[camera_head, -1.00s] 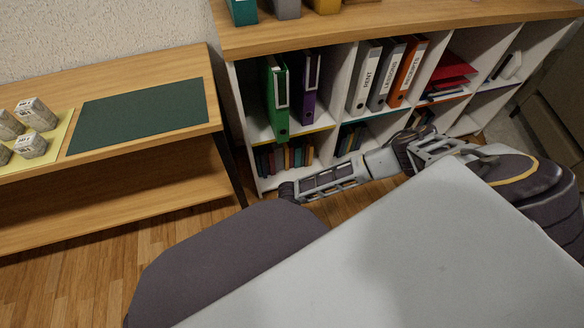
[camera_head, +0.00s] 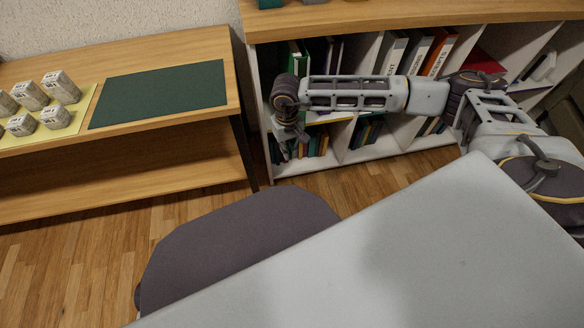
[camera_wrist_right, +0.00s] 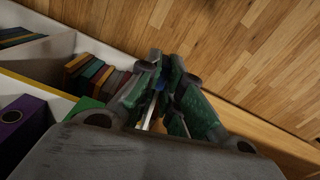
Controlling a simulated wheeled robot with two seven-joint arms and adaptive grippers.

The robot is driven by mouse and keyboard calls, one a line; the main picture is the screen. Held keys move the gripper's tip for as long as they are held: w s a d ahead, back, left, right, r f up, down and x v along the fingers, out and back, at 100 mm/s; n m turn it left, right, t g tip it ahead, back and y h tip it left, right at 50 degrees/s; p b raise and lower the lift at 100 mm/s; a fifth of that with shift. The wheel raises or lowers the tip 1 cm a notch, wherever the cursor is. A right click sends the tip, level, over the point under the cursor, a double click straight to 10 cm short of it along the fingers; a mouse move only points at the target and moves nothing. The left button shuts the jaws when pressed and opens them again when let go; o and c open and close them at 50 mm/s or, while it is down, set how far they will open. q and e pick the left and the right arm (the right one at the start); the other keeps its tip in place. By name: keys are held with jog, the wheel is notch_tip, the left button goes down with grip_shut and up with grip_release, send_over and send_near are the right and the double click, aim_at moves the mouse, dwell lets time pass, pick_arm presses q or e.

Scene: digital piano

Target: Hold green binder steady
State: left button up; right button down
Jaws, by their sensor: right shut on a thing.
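The green binder (camera_head: 293,52) stands in the left compartment of the white shelf unit. In the head view only its upper part shows; my right arm and wrist hide the rest. My right gripper (camera_head: 289,142) is in front of that compartment, pointing down. In the wrist view my right gripper (camera_wrist_right: 158,92) has its fingers close together, shut on the green binder, with the grip itself mostly hidden. A green strip of the binder (camera_wrist_right: 84,105) shows beside the fingers. My left gripper is not in view.
A purple binder (camera_wrist_right: 20,120) stands beside the green one. Further right are white, grey and orange binders (camera_head: 438,52). Small books (camera_head: 312,145) fill the lower shelf. A wooden table (camera_head: 150,68) with a dark green mat is at left. A grey chair (camera_head: 230,235) stands in front.

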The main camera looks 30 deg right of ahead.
jog(key=w+r, duration=0.3)
jog(key=r, duration=0.8)
jog(key=shift+w+n, duration=0.3)
jog(key=shift+f, duration=0.1)
dwell(0.5)
